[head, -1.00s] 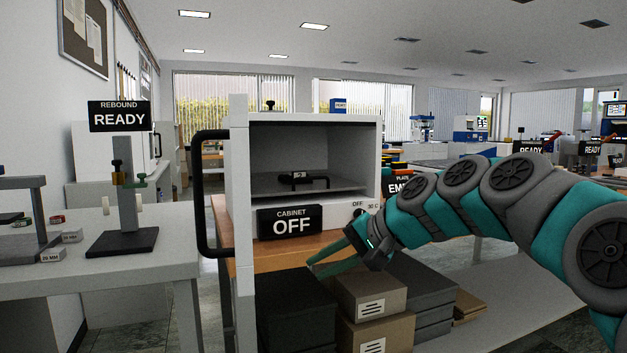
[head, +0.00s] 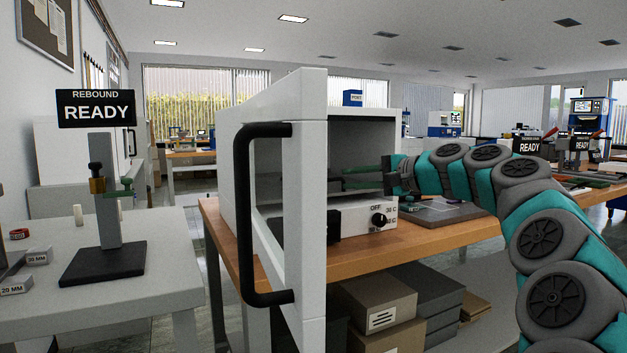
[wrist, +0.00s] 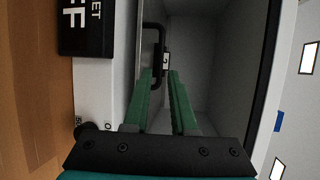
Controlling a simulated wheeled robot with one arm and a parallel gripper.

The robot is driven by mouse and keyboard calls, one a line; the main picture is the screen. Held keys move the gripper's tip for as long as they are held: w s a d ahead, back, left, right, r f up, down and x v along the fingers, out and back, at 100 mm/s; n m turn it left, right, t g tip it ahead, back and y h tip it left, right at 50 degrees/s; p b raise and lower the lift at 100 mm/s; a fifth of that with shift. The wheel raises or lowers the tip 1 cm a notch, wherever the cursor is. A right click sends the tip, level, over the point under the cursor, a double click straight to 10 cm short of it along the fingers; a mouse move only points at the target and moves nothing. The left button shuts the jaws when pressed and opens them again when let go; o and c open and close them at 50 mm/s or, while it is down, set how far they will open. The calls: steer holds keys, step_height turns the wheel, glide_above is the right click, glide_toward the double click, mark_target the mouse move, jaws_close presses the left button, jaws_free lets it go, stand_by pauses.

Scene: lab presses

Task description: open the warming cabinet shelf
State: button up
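The white warming cabinet (head: 365,213) stands on a wooden bench with its door (head: 311,190) swung open toward me. The door carries a long black handle (head: 243,215) and hides much of the cabinet's left part in the head view. In the wrist view the shelf's black bar handle (wrist: 161,40) shows inside, beyond my fingertips, with a small label beside it. My gripper (head: 345,178) reaches into the cabinet opening from the right. In the wrist view its two green fingers (wrist: 161,78) are apart with nothing visible gripped between them. Contact with the handle cannot be told.
A dial knob (head: 379,220) is on the cabinet's lower front panel. A black cabinet sign shows in the wrist view (wrist: 86,25). Boxes (head: 372,303) sit under the bench. A rebound stand (head: 107,210) is on the left table. The aisle between the tables is narrow.

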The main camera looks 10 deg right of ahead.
mark_target(329, 180)
steer(key=x, duration=0.7)
steer(key=shift+w+a+p, duration=0.2)
steer(key=shift+p, duration=0.1)
jaws_close()
stand_by(1.2)
